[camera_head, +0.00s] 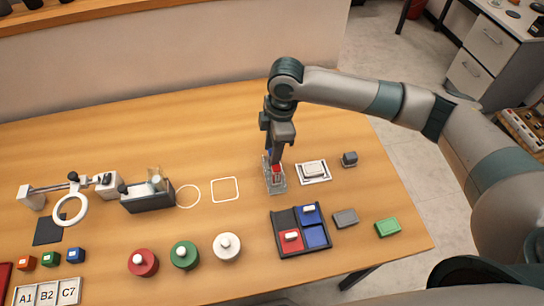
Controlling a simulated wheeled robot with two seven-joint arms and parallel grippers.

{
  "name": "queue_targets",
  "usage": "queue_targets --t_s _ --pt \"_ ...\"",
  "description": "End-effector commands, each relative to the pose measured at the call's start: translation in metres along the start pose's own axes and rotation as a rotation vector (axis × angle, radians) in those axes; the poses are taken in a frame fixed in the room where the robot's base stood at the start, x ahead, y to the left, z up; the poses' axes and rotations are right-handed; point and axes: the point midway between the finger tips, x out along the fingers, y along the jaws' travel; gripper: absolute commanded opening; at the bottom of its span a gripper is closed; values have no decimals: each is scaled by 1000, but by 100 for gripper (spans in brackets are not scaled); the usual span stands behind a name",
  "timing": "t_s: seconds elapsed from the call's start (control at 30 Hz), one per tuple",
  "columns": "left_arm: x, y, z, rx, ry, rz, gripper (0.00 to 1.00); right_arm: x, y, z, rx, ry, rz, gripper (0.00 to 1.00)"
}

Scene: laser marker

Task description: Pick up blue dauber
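A clear holder (281,187) stands near the middle of the wooden table. A dauber with a red part (276,170) is in it. A small blue part (268,153), perhaps of the blue dauber, shows just behind and left of my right gripper's fingers; most of it is hidden. My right gripper (276,158) points down over the holder's back part. Its fingers overlap the blue part in the view, and I cannot tell whether they are open or shut on it. My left gripper is not in view.
A dark tray (276,234) with red and blue pads lies in front of the holder. Red, green and white round knobbed things stand front left. The table's back middle is clear.

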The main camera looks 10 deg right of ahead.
Motion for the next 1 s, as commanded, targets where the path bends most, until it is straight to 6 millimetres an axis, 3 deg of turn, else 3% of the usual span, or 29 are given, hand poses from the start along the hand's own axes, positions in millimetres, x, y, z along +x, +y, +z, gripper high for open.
queue_targets --t_s 0.57,0.73,1.0 --pt "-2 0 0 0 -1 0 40 7 0 0 -2 0 1 39" --pt "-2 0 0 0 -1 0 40 7 0 0 -2 0 1 0" --pt "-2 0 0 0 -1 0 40 7 0 0 -2 0 1 0"
